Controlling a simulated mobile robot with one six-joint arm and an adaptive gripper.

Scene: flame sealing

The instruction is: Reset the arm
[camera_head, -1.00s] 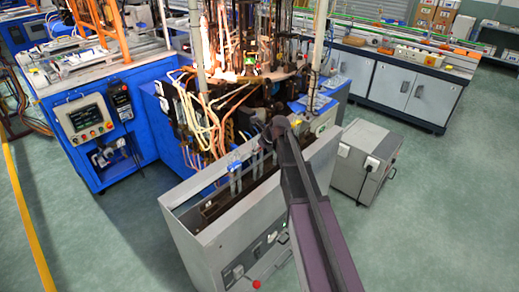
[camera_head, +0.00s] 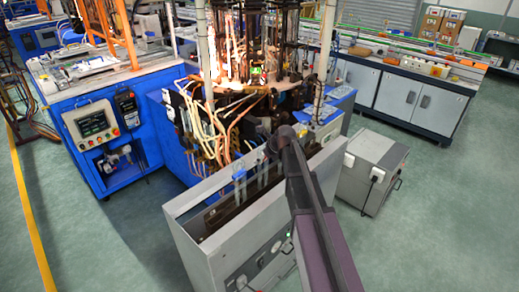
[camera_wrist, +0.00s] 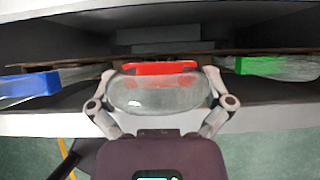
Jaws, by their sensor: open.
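My gripper (camera_wrist: 160,76) is open in the wrist view, with one finger on each side of a clear glass piece with a red top (camera_wrist: 155,69). Whether the fingers touch the glass I cannot tell. A glass piece with a blue end (camera_wrist: 30,86) lies to the left and one with a green end (camera_wrist: 262,65) to the right, both along the slot of a grey housing. In the head view, my arm reaches over this grey housing (camera_head: 255,238), and my fingers are hidden or too small to make out.
A machine with hoses and glowing burners (camera_head: 215,110) stands just behind the housing. A blue cabinet with a control panel (camera_head: 91,121) is at the left. A grey box unit (camera_head: 366,172) stands close at the right. Green floor (camera_head: 440,220) is clear at the right.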

